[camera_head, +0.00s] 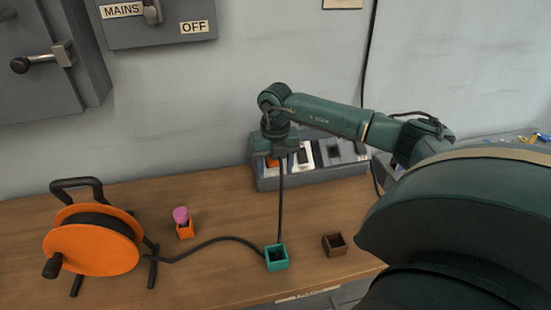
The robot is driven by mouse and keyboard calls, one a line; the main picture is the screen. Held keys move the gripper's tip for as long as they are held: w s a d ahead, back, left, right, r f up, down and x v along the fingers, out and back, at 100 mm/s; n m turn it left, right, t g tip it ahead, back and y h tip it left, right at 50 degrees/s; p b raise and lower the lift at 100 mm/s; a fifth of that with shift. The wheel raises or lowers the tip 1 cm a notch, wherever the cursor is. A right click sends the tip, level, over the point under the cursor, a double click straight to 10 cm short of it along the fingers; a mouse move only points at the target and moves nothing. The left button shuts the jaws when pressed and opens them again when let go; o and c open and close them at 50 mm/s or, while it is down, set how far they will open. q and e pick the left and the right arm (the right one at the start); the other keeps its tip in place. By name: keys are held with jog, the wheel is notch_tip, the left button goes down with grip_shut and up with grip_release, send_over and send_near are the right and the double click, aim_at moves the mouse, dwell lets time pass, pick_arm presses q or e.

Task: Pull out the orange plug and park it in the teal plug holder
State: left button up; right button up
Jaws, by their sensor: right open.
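The orange plug (273,162) shows only as a small patch under my right gripper (276,153), at the left end of a grey socket block (315,182). The gripper is open and points down around the plug. It hides most of the plug, so I cannot tell whether the jaws touch it or how deep it sits. A dark cable (281,205) runs from there toward the teal plug holder (277,264), an open square box near the table's front. I see no plug in the holder, though its inside is dark. My left gripper is out of view.
An orange cable reel (105,255) stands at left, its cable running to the teal holder. An orange holder with a pink item (181,215) and a brown holder (334,245) stand nearby. White and dark plugs sit in the block. My right arm covers the right side.

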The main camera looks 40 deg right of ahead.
jog(key=shift+c, duration=0.3)
jog(key=c, duration=1)
jog(key=s+r+p, duration=0.1)
jog(key=s+a+r+p, duration=0.1)
jog(key=p, duration=0.1)
jog(key=s+a+r+p, duration=0.1)
jog(key=r, duration=0.1)
jog(key=shift+s, duration=0.25)
dwell(0.4)
jog(key=shift+f, duration=0.1)
